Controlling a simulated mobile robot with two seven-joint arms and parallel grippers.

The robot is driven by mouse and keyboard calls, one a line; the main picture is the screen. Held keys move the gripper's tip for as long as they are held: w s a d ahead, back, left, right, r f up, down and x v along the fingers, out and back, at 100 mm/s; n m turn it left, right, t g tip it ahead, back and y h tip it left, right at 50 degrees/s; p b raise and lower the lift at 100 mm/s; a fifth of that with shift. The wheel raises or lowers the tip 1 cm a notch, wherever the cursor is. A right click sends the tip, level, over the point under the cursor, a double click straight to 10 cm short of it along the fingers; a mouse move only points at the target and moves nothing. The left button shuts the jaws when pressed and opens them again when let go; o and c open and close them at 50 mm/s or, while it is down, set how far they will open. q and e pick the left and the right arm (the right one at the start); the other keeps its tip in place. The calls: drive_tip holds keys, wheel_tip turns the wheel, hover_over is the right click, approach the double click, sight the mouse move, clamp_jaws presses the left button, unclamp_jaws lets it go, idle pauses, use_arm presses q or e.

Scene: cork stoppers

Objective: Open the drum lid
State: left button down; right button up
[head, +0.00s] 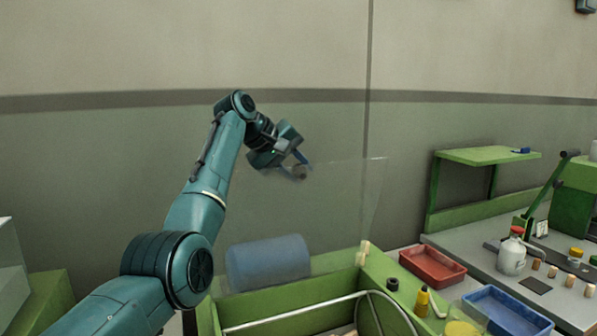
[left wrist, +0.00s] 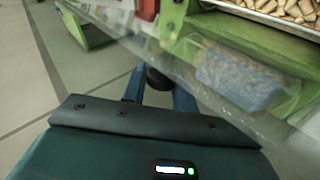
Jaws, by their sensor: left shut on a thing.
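The drum lid (head: 345,195) is a clear, see-through panel. In the head view it stands raised and tilted above the green machine (head: 300,290). My left gripper (head: 302,166) is at the lid's upper left corner, shut on a small dark knob (head: 299,173). The left wrist view shows the knob (left wrist: 157,79) between the two blue fingers, with the clear lid (left wrist: 205,92) running diagonally past them. My right gripper is out of view.
The wall behind the arm is bare.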

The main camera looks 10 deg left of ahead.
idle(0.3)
use_arm(q)
drive_tip(key=c, duration=1.1)
unclamp_jaws()
drive_tip(key=shift+w+f, duration=0.1)
drive_tip(key=shift+c, duration=0.2)
drive_tip(key=b+v, duration=0.3)
drive_tip(key=v, duration=1)
